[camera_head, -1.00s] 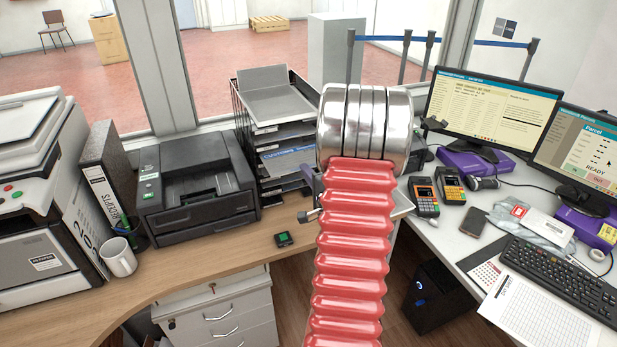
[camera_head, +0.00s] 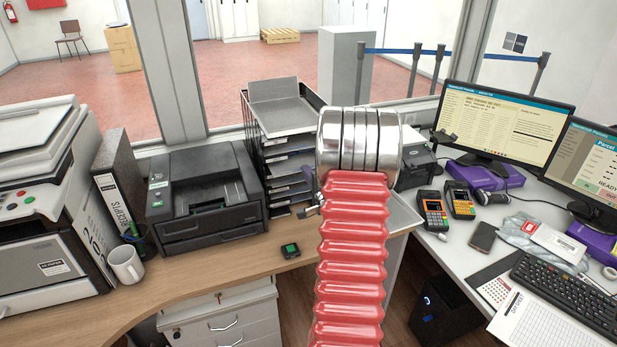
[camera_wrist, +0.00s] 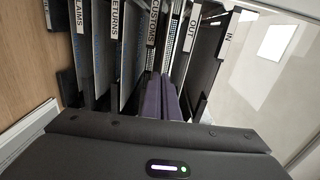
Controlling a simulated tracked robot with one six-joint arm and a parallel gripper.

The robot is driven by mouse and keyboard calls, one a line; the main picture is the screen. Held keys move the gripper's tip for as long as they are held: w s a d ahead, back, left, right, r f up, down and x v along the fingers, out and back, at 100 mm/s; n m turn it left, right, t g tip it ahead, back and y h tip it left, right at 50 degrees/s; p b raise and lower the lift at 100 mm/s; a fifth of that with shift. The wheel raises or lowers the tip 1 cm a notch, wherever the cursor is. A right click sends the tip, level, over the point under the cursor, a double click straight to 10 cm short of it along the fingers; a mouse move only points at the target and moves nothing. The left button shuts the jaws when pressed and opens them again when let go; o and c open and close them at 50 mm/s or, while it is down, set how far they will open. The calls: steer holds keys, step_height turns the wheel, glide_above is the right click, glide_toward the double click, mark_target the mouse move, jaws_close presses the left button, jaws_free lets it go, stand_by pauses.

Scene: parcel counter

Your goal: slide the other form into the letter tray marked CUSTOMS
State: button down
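The black letter tray stack (camera_head: 263,140) stands at the back of the wooden counter. In the wrist view it lies sideways, with labels CLAIMS, RETURNS, CUSTOMS, OUT and IN. The tray marked CUSTOMS (camera_wrist: 152,24) is in the middle. My gripper (camera_wrist: 163,82) has its two purple-grey fingers close together at the slot between the CUSTOMS and OUT labels. I cannot tell whether a thin sheet is between them. Blue-edged papers show in the slots beside RETURNS. I cannot make out the other form for certain. In the head view my red arm hides most of the gripper.
Card terminals (camera_head: 432,210) and monitors are on the right desk. The counter's front edge is clear near the device.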

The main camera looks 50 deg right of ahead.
steer(key=shift+w+d, duration=0.1)
steer(key=shift+w, duration=0.1)
steer(key=c, duration=2)
jaws_free()
steer(key=shift+o, duration=0.3)
steer(key=shift+o, duration=0.9)
steer(key=shift+s+f, duration=0.1)
steer(key=shift+f, duration=0.1)
steer(key=shift+f, duration=0.45)
steer(key=shift+f, duration=0.4)
